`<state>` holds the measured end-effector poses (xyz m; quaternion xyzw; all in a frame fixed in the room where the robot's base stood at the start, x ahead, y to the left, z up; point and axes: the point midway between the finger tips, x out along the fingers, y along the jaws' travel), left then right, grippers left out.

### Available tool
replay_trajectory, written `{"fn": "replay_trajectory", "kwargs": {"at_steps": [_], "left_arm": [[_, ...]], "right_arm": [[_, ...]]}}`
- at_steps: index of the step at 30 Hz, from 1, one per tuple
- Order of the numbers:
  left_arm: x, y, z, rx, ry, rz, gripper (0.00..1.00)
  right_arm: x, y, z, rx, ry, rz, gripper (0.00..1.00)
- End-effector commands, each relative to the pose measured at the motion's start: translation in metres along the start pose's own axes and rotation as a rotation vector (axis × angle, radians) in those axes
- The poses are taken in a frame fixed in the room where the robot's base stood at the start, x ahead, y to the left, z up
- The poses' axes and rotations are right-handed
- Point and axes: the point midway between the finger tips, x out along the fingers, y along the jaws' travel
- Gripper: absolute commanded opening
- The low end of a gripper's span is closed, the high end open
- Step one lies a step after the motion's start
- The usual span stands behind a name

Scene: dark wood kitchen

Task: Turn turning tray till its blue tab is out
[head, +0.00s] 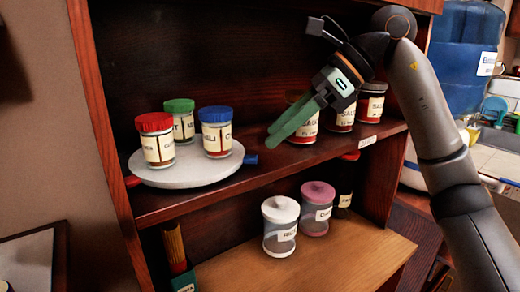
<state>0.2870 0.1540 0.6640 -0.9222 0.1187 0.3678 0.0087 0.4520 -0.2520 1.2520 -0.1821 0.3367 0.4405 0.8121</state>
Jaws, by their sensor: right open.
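The turning tray (196,176) is a round pale disc on the upper shelf at the left. It carries a red-lidded jar (157,148), a green-lidded jar (183,124) and a blue-lidded jar (217,139). Its blue tab (250,159) sticks out at the tray's right side, toward the middle of the shelf. A red tab (132,181) shows at its left side, near the shelf's front edge. My right gripper (274,138) is open and empty, its green fingers pointing down-left, just right of and above the blue tab, apparently not touching it. My left gripper is not in view.
Several labelled jars, one being a dark-lidded jar (371,102), stand at the right of the upper shelf, partly behind my right gripper. The lower shelf (340,256) holds a white-lidded jar (280,226) and a pink-lidded jar (316,208). A wooden side panel (103,115) borders the tray's left.

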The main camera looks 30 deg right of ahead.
Motion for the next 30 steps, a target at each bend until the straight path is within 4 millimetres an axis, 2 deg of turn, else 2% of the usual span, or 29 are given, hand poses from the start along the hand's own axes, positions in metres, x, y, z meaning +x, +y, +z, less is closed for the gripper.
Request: {"fn": "replay_trajectory", "kwargs": {"at_steps": [3,9,20,30], "left_arm": [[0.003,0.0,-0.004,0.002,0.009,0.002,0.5],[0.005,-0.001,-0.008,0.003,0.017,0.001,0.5],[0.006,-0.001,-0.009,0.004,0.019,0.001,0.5],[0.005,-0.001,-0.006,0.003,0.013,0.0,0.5]], "right_arm": [[0.024,0.0,-0.001,0.0,0.003,0.003,0.57],[0.045,0.0,0.0,0.001,0.001,0.0,0.57],[0.05,0.0,0.0,0.001,0.0,-0.001,0.57],[0.049,0.0,0.0,0.001,0.0,-0.002,0.2]]}}
